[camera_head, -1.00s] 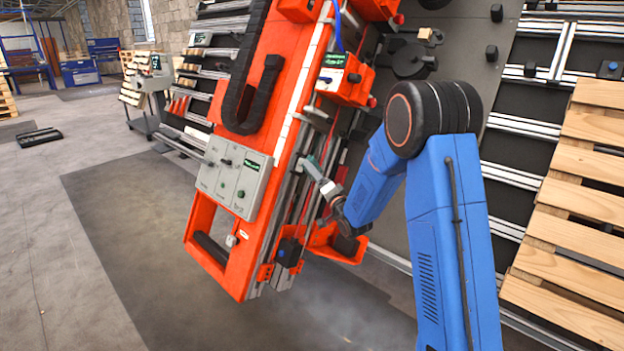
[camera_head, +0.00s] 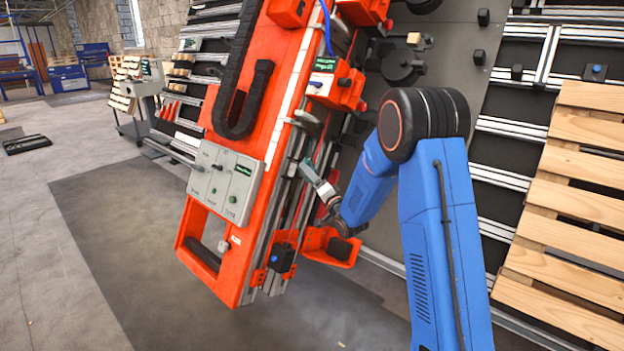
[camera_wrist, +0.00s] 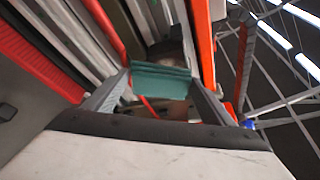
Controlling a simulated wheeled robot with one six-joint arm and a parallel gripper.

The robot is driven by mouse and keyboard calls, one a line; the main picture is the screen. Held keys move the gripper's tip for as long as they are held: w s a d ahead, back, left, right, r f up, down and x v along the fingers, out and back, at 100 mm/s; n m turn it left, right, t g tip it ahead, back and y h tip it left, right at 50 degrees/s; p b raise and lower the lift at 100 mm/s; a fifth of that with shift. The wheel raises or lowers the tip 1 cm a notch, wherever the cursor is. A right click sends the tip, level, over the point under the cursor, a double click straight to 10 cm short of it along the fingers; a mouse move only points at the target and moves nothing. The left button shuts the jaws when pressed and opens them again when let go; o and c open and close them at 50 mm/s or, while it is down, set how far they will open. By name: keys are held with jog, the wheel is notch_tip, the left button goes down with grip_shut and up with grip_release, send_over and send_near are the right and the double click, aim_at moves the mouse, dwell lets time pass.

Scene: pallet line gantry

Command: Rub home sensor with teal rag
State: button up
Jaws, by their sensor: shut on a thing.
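My gripper (camera_wrist: 160,92) is shut on the teal rag (camera_wrist: 162,80), a folded teal piece spanning its two grey fingers in the wrist view. In the head view my gripper (camera_head: 311,174) is beside the grey rails of the tilted orange gantry (camera_head: 226,258); the rag is too small there to make out clearly. A small black box with a blue button (camera_head: 282,256) sits low on the gantry, below my gripper. I cannot tell whether it is the home sensor. I cannot tell whether the rag touches anything.
A grey control panel (camera_head: 225,183) is left of my gripper. An orange box with a green label (camera_head: 334,85) is above it. An orange bracket (camera_head: 328,247) juts out below. Wooden pallets (camera_head: 565,215) stand at the right. Open floor (camera_head: 70,290) lies at the left.

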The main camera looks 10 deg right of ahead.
jog(key=shift+s+a, duration=0.85)
jog(key=shift+a, duration=0.3)
jog(key=shift+s+a, duration=0.85)
jog(key=shift+a, duration=0.3)
jog(key=shift+d, duration=0.1)
jog(key=shift+s+d, duration=0.55)
jog(key=shift+s, duration=0.25)
jog(key=shift+s+d, duration=0.6)
jog(key=shift+s, duration=0.2)
jog(key=shift+s+d, duration=0.55)
jog(key=shift+s, duration=0.25)
jog(key=shift+s+d, duration=0.45)
jog(key=shift+s, duration=0.2)
jog(key=shift+s+d, duration=0.45)
jog(key=shift+s, duration=0.15)
jog(key=shift+w+a, duration=0.1)
jog(key=shift+w, duration=0.05)
